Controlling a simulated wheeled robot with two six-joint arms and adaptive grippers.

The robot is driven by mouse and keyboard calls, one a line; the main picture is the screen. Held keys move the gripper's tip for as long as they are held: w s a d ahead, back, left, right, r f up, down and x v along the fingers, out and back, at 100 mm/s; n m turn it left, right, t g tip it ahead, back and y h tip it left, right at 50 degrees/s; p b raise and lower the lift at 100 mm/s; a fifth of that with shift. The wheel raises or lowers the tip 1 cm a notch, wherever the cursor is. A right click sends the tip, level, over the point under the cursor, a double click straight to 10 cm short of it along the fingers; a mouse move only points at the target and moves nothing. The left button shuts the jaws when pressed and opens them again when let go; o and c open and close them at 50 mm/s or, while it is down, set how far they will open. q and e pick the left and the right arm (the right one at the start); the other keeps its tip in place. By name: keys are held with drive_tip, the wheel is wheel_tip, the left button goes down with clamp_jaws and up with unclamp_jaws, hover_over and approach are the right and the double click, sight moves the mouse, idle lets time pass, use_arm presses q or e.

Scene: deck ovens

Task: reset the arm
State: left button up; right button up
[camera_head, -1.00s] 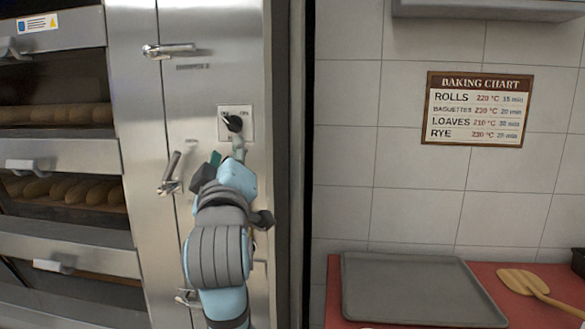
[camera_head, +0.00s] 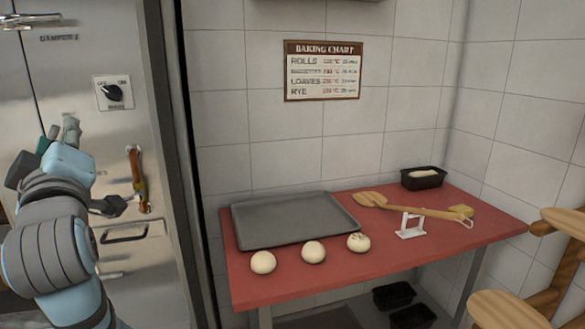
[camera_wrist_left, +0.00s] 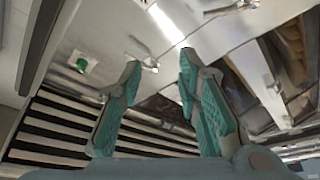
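My left arm comes in at the left of the head view. Its left gripper (camera_head: 62,132) points up in front of the steel oven front, to the left of and below the black switch knob (camera_head: 112,92) on its white plate. In that view the gripper is apart from the knob. The left wrist view shows the gripper's two teal fingers (camera_wrist_left: 158,68) spread apart with nothing between them. My right gripper is in neither view.
A red table (camera_head: 300,287) carries a grey tray (camera_head: 290,220), several dough balls (camera_head: 313,252), a wooden peel (camera_head: 420,210), a white stand (camera_head: 410,226) and a black loaf tin (camera_head: 423,178). A wooden rack (camera_head: 560,260) stands at the right. A handle (camera_head: 137,180) sticks out from the oven.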

use_arm(q)
drive_tip(key=s+d+f+m+g+h, duration=0.1)
drive_tip(key=d+f+m+g+h, duration=0.2)
drive_tip(key=f, duration=1)
drive_tip(key=s+d+f+m+g+h, duration=0.15)
drive_tip(key=f+m, duration=0.35)
drive_tip(key=f, duration=0.8)
drive_tip(key=s+d+f+m+g+h, duration=0.15)
drive_tip(key=f+m+h, duration=0.25)
drive_tip(key=f, duration=0.8)
drive_tip(key=s+d+f+m+g+h, duration=0.2)
drive_tip(key=s+f+m+g, duration=0.15)
drive_tip(key=s+f, duration=0.7)
drive_tip(key=s+d+f+m+g+h, duration=0.1)
drive_tip(key=s+d+f+m+g, duration=0.2)
drive_tip(key=s+f, duration=0.8)
drive_tip(key=s+a+f+n+g+p, duration=0.1)
drive_tip(key=s+a+f+g+p, duration=0.15)
drive_tip(key=f, duration=1.25)
drive_tip(key=s+f+p, duration=0.3)
drive_tip(key=s+f, duration=0.6)
drive_tip(key=s, duration=0.5)
drive_tip(key=shift+f+g, duration=0.25)
drive_tip(key=shift+g, duration=0.15)
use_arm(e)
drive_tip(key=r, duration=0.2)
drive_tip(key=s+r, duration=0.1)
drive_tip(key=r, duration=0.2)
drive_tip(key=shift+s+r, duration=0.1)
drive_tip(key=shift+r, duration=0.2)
